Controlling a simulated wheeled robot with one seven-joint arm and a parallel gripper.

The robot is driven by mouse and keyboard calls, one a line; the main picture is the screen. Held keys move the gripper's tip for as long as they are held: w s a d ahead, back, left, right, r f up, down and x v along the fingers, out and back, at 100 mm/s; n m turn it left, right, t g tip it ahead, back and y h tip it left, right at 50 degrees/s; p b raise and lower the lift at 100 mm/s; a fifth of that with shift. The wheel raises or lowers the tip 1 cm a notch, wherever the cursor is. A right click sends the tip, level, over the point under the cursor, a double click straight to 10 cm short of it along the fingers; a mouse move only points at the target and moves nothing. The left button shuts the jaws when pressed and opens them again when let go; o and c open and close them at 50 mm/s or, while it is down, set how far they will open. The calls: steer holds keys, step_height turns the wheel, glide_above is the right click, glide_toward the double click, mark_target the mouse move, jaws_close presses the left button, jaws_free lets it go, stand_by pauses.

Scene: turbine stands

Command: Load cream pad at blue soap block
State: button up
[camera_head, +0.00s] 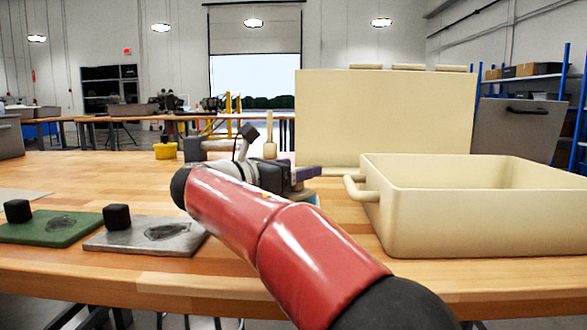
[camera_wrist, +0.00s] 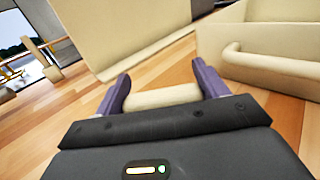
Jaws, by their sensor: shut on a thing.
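My gripper (camera_head: 303,178) is over the wooden table, left of the cream bin. In the wrist view, its purple fingers (camera_wrist: 163,92) are shut on a cream rounded bar (camera_wrist: 162,96), which spans the gap between them. The bar may be the handle of the cream pad; its underside is hidden by the gripper body. In the head view, a small pale blue sliver (camera_head: 312,199) shows just below the fingers. I cannot tell whether this is the blue soap block or whether the held thing touches it.
A cream open bin (camera_head: 470,222) with a side handle stands right. A tall cream panel (camera_head: 385,120) stands behind. Green (camera_head: 50,229) and grey (camera_head: 130,241) plates with black knobs lie left. An upright cream-handled thing (camera_head: 270,150) stands behind my gripper. Table between is clear.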

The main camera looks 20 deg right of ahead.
steer(key=shift+f, duration=0.8)
stand_by(2.0)
step_height(320, 180, up, 6)
steer(key=p, duration=0.6)
steer(key=shift+f, duration=0.2)
steer(key=shift+r, duration=0.9)
